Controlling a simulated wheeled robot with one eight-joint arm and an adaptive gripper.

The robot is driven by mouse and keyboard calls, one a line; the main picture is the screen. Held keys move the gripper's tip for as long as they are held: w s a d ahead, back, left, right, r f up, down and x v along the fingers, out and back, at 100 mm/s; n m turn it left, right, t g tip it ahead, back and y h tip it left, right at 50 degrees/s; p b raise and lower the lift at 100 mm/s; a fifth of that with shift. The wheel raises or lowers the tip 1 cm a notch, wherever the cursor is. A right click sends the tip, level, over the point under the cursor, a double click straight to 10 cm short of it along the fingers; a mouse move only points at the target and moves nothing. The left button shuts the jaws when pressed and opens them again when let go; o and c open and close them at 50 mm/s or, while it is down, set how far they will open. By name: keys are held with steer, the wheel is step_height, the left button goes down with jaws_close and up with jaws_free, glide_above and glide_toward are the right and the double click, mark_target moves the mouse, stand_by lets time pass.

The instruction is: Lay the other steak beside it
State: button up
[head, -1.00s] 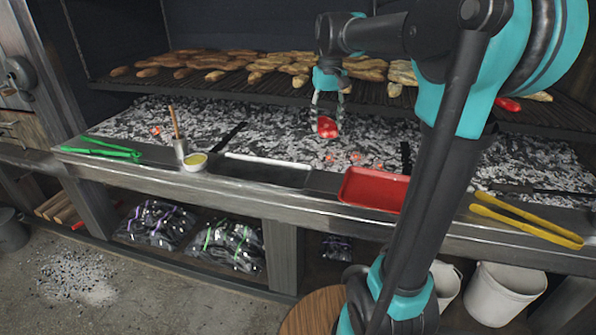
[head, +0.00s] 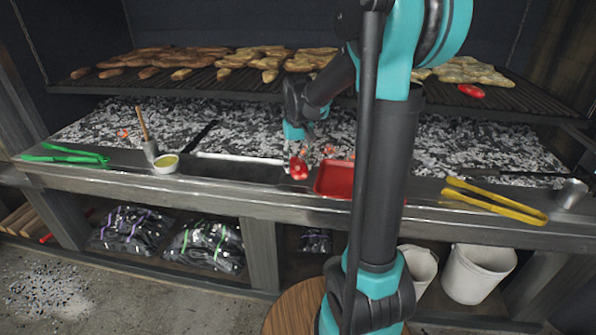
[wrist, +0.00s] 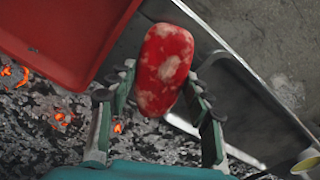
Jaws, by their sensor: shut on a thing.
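My gripper (head: 297,150) is shut on a raw red steak (head: 299,169). In the wrist view the marbled steak (wrist: 165,68) lies between the two fingers (wrist: 160,92) and juts forward past their tips. In the head view the held steak is at the front ledge, just left of the red tray (head: 331,180). Another red steak (head: 471,91) lies on the grill grate (head: 330,96) at the right, beyond my arm. The wrist view shows the red tray (wrist: 62,40) at upper left; its visible part is empty. My arm hides part of the grate and tray.
Glowing embers (head: 250,145) lie under the grate. Browned meat pieces (head: 260,62) cover much of the grate. On the ledge are green tongs (head: 65,155), a small bowl (head: 166,164), a dark tray with a pale rim (head: 235,170) and yellow tongs (head: 495,202).

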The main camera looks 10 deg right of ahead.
mark_target(298, 165)
steer(key=shift+f, duration=1.5)
steer(key=o, duration=1)
steer(key=shift+f, duration=0.1)
